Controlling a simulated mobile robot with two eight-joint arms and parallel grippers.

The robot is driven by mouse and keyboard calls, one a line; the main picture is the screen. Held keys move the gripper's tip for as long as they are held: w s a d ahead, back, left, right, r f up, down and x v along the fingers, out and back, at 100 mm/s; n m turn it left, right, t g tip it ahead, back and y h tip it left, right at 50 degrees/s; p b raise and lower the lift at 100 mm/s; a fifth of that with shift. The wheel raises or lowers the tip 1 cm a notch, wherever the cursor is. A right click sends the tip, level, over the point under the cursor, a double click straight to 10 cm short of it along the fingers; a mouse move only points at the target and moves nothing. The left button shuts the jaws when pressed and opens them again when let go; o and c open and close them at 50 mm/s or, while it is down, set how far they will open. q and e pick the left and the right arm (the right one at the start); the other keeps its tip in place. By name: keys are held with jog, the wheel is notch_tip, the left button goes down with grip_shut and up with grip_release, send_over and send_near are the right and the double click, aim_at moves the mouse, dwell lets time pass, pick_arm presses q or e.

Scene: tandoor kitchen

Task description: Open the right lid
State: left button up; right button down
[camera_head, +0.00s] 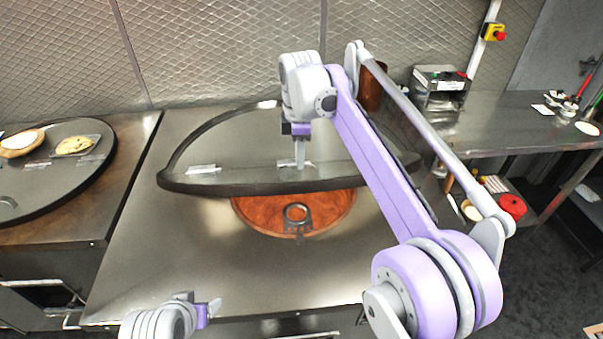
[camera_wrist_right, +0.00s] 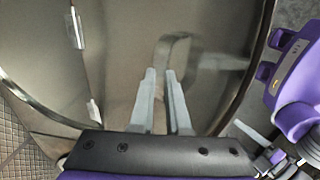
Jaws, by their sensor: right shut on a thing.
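The exact contact is unclear. My left gripper (camera_head: 210,308) is low at the front left, apart from the lid.
The steel counter (camera_head: 170,250) is bare in front. A side table (camera_head: 500,125) stands at the right, with a red round container (camera_head: 512,205) below.

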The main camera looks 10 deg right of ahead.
jog(key=shift+w+r, duration=0.15)
jog(key=shift+w, duration=0.55)
jog(key=c, duration=1.3)
grip_release()
jog(key=o, duration=0.4)
jog(key=shift+w+f, duration=0.2)
jog(key=shift+w, duration=0.35)
jog(key=shift+s, duration=0.15)
jog(key=shift+s+r, duration=0.1)
jog(key=shift+r, duration=0.1)
